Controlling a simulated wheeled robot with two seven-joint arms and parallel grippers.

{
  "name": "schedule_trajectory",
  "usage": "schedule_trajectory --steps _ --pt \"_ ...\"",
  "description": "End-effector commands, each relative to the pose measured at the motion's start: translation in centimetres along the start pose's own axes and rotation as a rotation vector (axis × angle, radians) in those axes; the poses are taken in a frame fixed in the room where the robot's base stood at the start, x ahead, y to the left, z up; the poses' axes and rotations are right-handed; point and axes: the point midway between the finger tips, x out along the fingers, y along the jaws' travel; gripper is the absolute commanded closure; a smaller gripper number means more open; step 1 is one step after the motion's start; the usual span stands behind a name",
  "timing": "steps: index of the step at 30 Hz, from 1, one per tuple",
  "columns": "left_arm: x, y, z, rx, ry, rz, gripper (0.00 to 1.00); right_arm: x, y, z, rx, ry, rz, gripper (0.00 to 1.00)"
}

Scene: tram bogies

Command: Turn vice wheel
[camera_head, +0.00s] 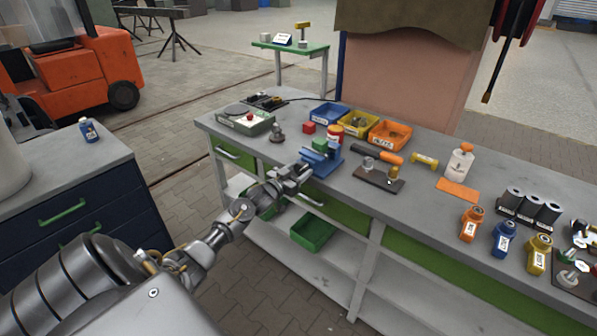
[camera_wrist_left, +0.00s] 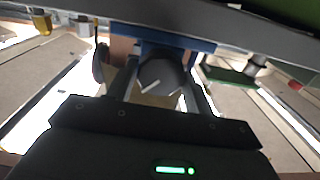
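The blue vice (camera_head: 322,160) stands at the near edge of the grey workbench (camera_head: 240,135) in the head view, with a green block (camera_head: 320,145) at its top. My left gripper (camera_head: 304,172) is at the vice's near side, its arm reaching in from the lower left. In the left wrist view, the dark round vice wheel (camera_wrist_left: 160,75), with a white mark on its face, lies between the two gripper fingers. The blue vice body shows behind it. I cannot tell whether the fingers touch the wheel. My right gripper is in neither view.
A red can (camera_head: 335,134), a blue bin (camera_head: 328,113), a yellow bin (camera_head: 359,122) and an orange bin (camera_head: 389,134) stand behind the vice. An orange-handled tool (camera_head: 378,153) and a brown board (camera_head: 378,178) lie to its right. A green tray (camera_head: 313,232) sits on the shelf below.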

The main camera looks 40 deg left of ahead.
Motion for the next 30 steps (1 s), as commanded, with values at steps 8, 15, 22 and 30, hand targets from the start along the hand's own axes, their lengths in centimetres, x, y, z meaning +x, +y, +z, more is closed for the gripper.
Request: schedule_trajectory --steps 8,15,22,30 --pt "0.0 0.0 0.0 0.001 0.0 0.0 0.75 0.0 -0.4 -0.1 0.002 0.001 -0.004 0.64" --pt "0.0 0.0 0.1 0.046 -0.001 0.001 0.75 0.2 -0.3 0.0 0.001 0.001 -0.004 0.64" --pt "0.0 0.1 0.2 0.188 -0.002 0.001 0.75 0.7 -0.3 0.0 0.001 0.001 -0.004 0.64" --pt "0.0 0.2 0.3 0.438 -0.001 0.002 0.75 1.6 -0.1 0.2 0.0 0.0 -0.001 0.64"
